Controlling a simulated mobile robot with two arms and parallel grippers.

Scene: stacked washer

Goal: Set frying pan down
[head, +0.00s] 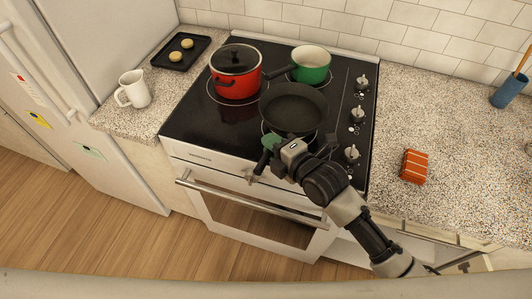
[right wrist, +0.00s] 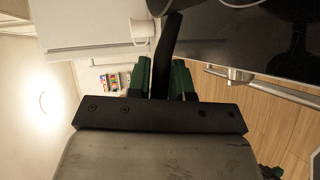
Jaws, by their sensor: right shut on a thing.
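The black frying pan (head: 293,106) is over the front right part of the black cooktop (head: 190,120), level or nearly so. I cannot tell whether its base touches the glass. Its handle (head: 262,162) points toward the front edge of the stove. My right gripper (head: 270,144) is shut on the handle. In the right wrist view the dark handle (right wrist: 165,52) passes between the green fingers of my right gripper (right wrist: 161,80). Part of the handle is hidden by the gripper. My left gripper is not in view.
A red lidded pot (head: 236,75) stands left of the pan and a green saucepan (head: 311,66) behind it. Stove knobs (head: 352,152) line the right side. A white mug (head: 133,90) and a black tray (head: 181,52) are on the left counter. The cooktop's front left is clear.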

